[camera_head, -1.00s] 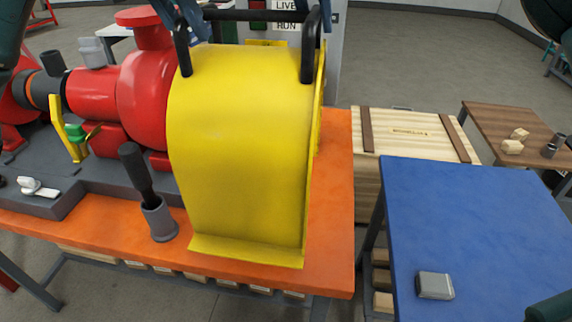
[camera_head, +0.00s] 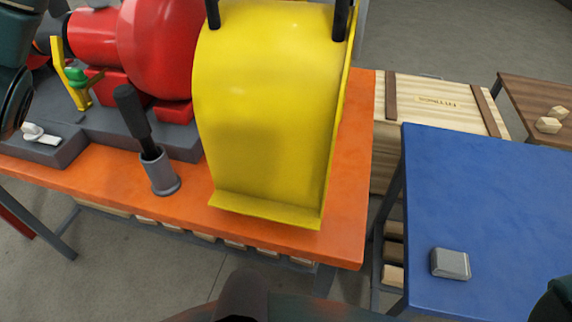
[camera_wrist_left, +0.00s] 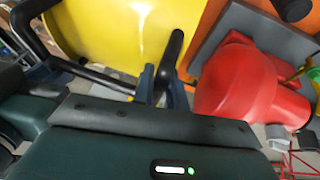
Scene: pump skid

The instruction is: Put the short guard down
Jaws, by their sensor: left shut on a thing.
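The short guard (camera_head: 265,110) is a yellow curved sheet with a bottom flange and black handle bars. In the head view it stands upright over the right end of the orange bench (camera_head: 345,220), beside the red pump (camera_head: 155,45). I cannot tell whether its flange touches the bench top. In the left wrist view my left gripper (camera_wrist_left: 163,82) is shut on the black handle of the guard (camera_wrist_left: 105,30). My right gripper is not in view.
A grey holder (camera_head: 160,172) with a black-handled tool stands left of the guard. A blue table (camera_head: 490,200) with a small grey block (camera_head: 450,263) is at the right. A wooden crate (camera_head: 435,105) stands behind it. Much of the blue table is clear.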

